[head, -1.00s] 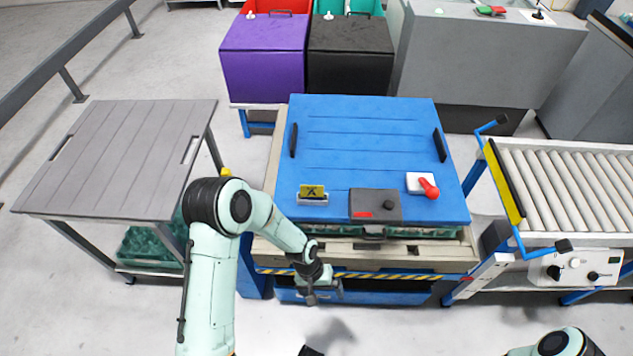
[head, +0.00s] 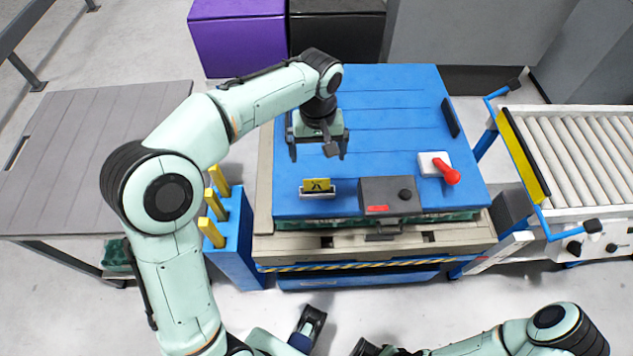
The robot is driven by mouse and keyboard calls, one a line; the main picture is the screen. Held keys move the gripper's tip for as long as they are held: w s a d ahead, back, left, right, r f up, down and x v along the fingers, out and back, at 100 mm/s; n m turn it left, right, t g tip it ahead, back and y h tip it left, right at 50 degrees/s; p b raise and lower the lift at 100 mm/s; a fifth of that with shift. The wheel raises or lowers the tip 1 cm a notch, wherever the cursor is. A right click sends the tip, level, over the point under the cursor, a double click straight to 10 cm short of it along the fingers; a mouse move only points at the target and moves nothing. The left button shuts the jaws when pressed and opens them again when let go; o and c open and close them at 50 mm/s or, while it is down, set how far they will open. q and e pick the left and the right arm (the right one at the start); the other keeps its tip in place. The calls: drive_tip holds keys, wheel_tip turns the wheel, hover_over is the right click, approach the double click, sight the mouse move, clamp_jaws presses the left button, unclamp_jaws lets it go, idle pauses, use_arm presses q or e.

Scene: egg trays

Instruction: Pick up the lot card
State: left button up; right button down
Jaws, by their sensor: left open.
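The yellow lot card (head: 317,185) with a dark mark stands in a small pale holder (head: 318,195) near the front left of the blue top (head: 390,120). My left gripper (head: 318,152) is open and empty, fingers pointing down. In the head view it shows just behind the card, apart from it; its exact height is hard to tell. The card's face is in plain view.
A grey box with a black knob (head: 388,196) sits right of the card, and a red lever on a white base (head: 436,165) beyond it. Yellow posts (head: 213,204) stand at the left in a blue stand. A roller conveyor (head: 580,160) is at the right.

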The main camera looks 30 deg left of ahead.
use_arm(q)
hover_over(317, 180)
wheel_tip(317, 180, down, 6)
drive_tip(key=shift+a+f+b, duration=0.1)
drive_tip(key=shift+f+b, duration=0.7)
drive_tip(key=shift+f, duration=2.4)
drive_tip(key=c, duration=1)
